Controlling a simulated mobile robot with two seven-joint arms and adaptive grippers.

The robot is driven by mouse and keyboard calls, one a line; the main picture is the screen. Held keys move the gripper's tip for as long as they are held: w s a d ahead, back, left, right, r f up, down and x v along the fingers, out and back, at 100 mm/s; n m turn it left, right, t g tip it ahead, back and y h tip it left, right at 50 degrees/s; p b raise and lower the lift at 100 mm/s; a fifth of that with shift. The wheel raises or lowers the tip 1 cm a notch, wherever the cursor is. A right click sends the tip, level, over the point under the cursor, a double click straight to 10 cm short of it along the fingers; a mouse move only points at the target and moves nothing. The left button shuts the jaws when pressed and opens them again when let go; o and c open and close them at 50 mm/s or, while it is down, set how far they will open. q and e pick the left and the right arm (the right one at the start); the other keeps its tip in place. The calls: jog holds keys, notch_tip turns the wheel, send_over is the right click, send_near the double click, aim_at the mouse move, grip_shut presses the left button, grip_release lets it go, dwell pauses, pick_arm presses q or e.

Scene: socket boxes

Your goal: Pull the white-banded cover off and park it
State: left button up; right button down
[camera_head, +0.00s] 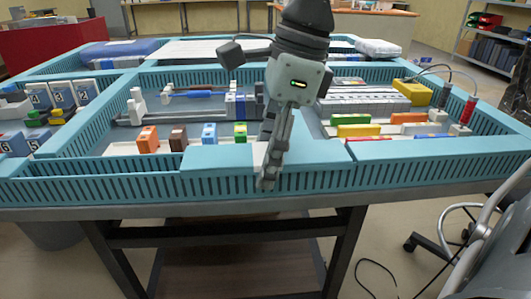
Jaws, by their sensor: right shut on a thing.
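My right gripper (267,184) hangs down in the middle of the head view, in front of the blue-green bench frame. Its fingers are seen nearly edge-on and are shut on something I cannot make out. Left of it, a row of small blocks stands in the front bay: orange (148,139), brown (178,139), blue with pale markings (209,134) and green (240,131). I cannot tell which piece is the white-banded cover; my gripper and arm hide part of the row. My left gripper is out of view.
Right of my gripper lie a yellow bar (358,131), a red bar (356,139) and a yellow box (413,91). Probes with cables (467,110) stand at the right. The slotted front rail (110,190) borders the bench.

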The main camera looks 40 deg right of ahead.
aim_at(258, 153)
jog(key=shift+r, duration=0.25)
jog(key=shift+w+a+p+v, duration=0.1)
jog(key=shift+a+p+v, duration=0.05)
jog(key=shift+p+v, duration=0.55)
jog(key=shift+w+a+p+v, duration=0.15)
jog(key=shift+p+v, duration=0.25)
jog(key=shift+v, duration=0.5)
jog(key=shift+w+a+p+v, duration=0.1)
jog(key=shift+a+p+v, duration=0.1)
jog(key=shift+p+v, duration=0.5)
jog(key=shift+r, duration=0.15)
